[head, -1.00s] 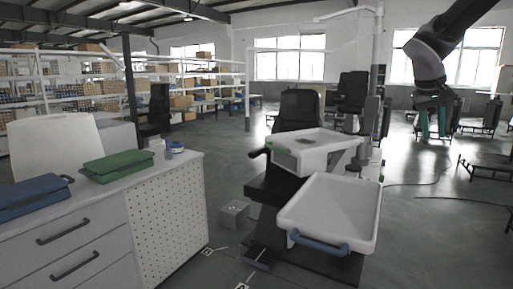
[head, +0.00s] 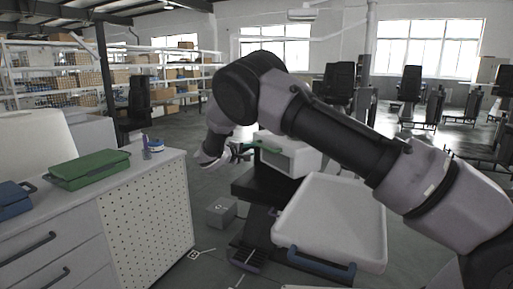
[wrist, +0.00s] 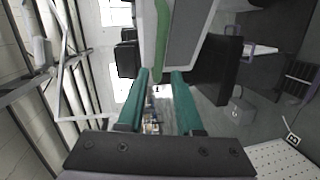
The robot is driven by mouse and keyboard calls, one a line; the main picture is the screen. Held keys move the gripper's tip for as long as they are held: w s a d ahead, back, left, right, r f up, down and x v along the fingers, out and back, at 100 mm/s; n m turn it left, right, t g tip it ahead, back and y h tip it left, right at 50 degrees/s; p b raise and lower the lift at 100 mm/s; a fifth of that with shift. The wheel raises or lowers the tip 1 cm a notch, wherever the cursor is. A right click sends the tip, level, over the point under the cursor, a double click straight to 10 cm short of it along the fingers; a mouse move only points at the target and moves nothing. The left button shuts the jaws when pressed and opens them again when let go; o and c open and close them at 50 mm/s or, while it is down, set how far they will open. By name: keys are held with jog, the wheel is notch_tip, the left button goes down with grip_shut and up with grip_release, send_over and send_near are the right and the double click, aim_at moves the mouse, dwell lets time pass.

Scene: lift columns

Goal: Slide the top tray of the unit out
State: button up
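The unit's top tray (head: 293,158) is a white, box-like tray. It is partly hidden behind my arm in the head view. Its green bar handle (head: 262,147) is on the near left side, and the handle also shows in the wrist view (wrist: 161,38). My gripper (head: 239,152) is beside the handle at its left. In the wrist view my gripper (wrist: 160,72) has its two teal fingers apart, with the handle's end showing near the gap, closer to the left finger. I cannot tell whether they touch.
A lower white tray (head: 335,215) with a blue handle (head: 320,263) juts out in front. A white drawer cabinet (head: 145,215) stands at left with a green case (head: 90,168) and a blue case (head: 14,198) on top. A small grey box (head: 221,211) is on the floor.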

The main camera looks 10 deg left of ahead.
aim_at(262, 147)
jog(key=x, duration=1)
jog(key=shift+w+d, duration=0.15)
jog(key=shift+w, duration=0.1)
grip_shut()
dwell(1.0)
